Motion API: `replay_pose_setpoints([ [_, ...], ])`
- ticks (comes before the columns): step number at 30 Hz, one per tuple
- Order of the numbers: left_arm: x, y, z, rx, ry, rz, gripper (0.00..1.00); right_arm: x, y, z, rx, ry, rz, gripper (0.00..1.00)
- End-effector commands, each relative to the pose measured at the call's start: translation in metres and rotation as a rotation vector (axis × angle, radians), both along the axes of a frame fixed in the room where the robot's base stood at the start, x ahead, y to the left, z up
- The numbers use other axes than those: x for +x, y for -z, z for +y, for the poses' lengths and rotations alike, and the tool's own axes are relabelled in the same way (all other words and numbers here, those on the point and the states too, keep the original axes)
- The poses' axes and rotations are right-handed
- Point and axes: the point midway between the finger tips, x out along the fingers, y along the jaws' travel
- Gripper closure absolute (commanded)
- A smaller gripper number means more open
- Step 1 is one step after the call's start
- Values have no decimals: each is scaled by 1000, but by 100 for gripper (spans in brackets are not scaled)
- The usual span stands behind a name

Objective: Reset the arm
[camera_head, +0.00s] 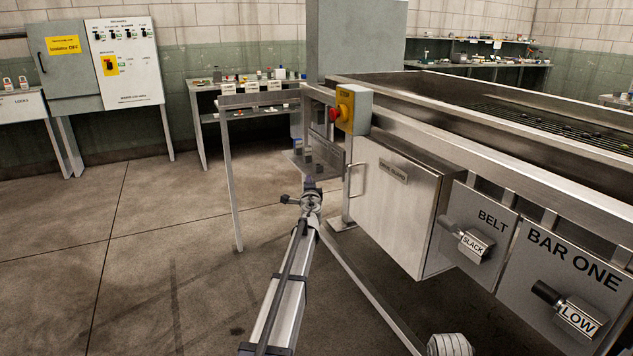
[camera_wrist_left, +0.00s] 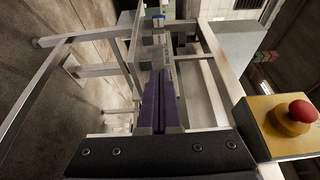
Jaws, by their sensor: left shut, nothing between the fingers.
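My left arm (camera_head: 290,280) reaches in from the bottom of the head view. Its gripper (camera_head: 310,182) is in front of the machine's left end, near the side guard box. In the left wrist view the two dark purple fingers of the left gripper (camera_wrist_left: 160,100) lie together, with nothing between them. A yellow and grey box with a red emergency button (camera_head: 345,112) is above and to the right of the gripper in the head view. The red button also shows in the left wrist view (camera_wrist_left: 296,116), right of the fingers. My right gripper is not in view.
The guard box (camera_head: 395,205) has a handle on its left side. The belt lever (camera_head: 470,242) reads SLACK and the bar one lever (camera_head: 570,308) reads LOW. A bench (camera_head: 225,100) and control cabinet (camera_head: 70,65) stand behind. Floor on the left is clear.

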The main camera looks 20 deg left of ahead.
Motion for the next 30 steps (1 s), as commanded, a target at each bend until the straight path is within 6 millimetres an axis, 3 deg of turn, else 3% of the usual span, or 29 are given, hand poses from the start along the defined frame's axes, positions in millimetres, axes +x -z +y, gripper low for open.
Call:
replay_pose_setpoints([
  [9, -2, 0, 0, -3, -2, -1, 100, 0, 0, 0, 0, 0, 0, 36],
  [11, -7, 1, -8, -24, -12, -7, 100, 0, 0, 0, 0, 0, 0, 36],
  [14, -32, 9, -38, -125, -64, -25, 100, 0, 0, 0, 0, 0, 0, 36],
  [20, -121, 64, -128, -481, -254, 29, 100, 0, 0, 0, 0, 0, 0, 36],
  [30, -288, 168, -274, -910, -490, 399, 100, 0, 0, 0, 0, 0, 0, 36],
])
